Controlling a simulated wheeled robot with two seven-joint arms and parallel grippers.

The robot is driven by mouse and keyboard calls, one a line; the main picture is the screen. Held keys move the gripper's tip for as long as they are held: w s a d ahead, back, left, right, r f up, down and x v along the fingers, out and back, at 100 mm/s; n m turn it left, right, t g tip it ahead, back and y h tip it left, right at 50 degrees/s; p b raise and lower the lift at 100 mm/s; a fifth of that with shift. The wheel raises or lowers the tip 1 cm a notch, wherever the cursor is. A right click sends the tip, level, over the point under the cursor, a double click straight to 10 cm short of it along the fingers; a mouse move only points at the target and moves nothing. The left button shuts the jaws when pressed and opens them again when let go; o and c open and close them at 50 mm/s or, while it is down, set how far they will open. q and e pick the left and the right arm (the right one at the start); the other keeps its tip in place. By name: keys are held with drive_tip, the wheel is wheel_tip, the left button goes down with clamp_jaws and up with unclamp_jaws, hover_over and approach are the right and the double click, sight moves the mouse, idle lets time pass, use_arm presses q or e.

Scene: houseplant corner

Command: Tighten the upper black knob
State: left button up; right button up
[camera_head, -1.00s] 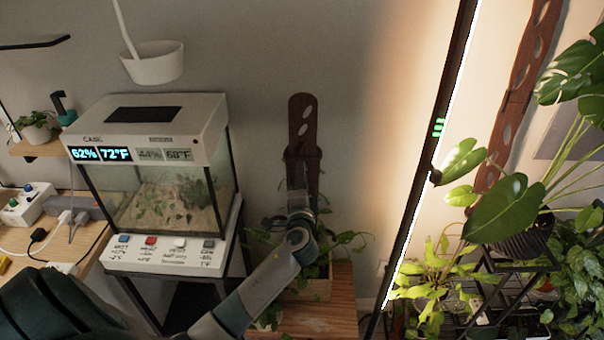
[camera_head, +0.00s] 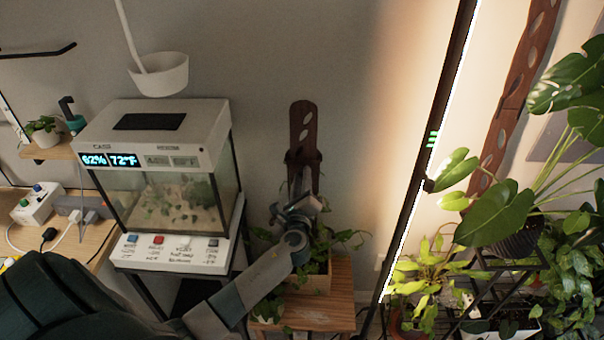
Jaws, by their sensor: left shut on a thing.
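My left arm reaches in from the bottom left. Its gripper (camera_head: 304,196) is in front of the lower part of a dark brown holed stake (camera_head: 302,125) that rises from a small plant box. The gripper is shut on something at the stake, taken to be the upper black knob. The wrist and fingers hide the knob, so its contact and how tight it is cannot be seen. The stake stands upright. My right gripper is not in view.
A terrarium (camera_head: 205,140) with buttons and displays stands left of the arm. The wooden plant box (camera_head: 318,281) sits on a low wooden stand (camera_head: 325,315). A lit dark pole (camera_head: 421,165) and leafy plants (camera_head: 500,215) are on the right. A white pot (camera_head: 160,76) hangs at upper left.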

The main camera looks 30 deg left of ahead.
use_arm(q)
drive_tip(key=m+p, duration=0.3)
drive_tip(key=m, duration=0.2)
drive_tip(key=shift+h, duration=0.3)
drive_tip(key=shift+f, duration=0.1)
drive_tip(key=o, duration=1.1)
drive_tip(key=shift+c, duration=0.2)
